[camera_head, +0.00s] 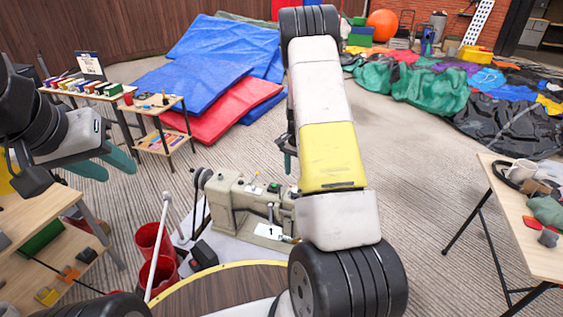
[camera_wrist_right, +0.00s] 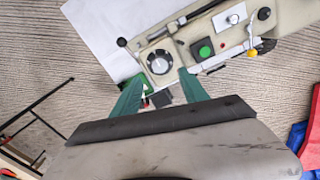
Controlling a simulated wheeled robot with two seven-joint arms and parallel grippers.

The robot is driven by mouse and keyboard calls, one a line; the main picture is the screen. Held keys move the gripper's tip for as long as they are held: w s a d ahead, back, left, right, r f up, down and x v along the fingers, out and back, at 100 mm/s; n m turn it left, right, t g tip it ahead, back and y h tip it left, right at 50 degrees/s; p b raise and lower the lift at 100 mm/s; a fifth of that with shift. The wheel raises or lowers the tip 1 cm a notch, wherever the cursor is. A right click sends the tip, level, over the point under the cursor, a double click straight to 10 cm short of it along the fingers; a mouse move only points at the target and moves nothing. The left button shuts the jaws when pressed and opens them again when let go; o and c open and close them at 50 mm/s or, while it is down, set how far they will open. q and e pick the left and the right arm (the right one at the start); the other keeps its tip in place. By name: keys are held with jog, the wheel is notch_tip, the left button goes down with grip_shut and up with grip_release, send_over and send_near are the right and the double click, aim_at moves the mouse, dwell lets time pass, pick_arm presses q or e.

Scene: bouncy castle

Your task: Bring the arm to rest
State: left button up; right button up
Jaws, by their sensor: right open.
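My right arm (camera_head: 328,150) reaches forward through the middle of the head view, white with a yellow section and black ribbed joints. Its gripper is mostly hidden behind the arm there, with a teal finger showing at its left side. In the right wrist view the right gripper (camera_wrist_right: 162,88) has its two teal fingers spread apart with nothing held between them. It points down toward the beige machine, whose dial and green button show beyond the fingers. My left gripper (camera_head: 120,170) is at the left of the head view, its teal fingers apart and empty.
The beige machine (camera_head: 232,200) stands below my right arm. Red buckets (camera_head: 152,240) are beside it. A small shelf table (camera_head: 165,105) and a wooden shelf (camera_head: 40,215) stand left; a table (camera_head: 535,225) stands right. Blue mats (camera_head: 195,82) lie behind. Carpet at centre right is clear.

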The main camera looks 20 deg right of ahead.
jog(key=shift+r, duration=0.1)
jog(key=s+a+r+n+t+y, duration=0.1)
jog(key=s+a+r+n, duration=0.15)
jog(key=r, duration=0.55)
jog(key=s+a+r+n+t, duration=0.1)
jog(key=s+a+r, duration=0.3)
jog(key=r, duration=0.5)
jog(key=s+a+r+n+t+y, duration=0.1)
jog(key=s+a+r+n, duration=0.15)
jog(key=r, duration=0.55)
jog(key=s+a+r+n+t, duration=0.1)
jog(key=s+a+r+n, duration=0.1)
jog(key=s, duration=0.8)
jog(key=s+a+r+n+t, duration=0.2)
jog(key=s+r, duration=0.4)
jog(key=s, duration=0.4)
jog(key=a+n, duration=0.1)
jog(key=a, duration=0.1)
jog(key=shift+a+r, duration=0.2)
jog(key=shift+a, duration=0.2)
jog(key=shift+s, duration=0.1)
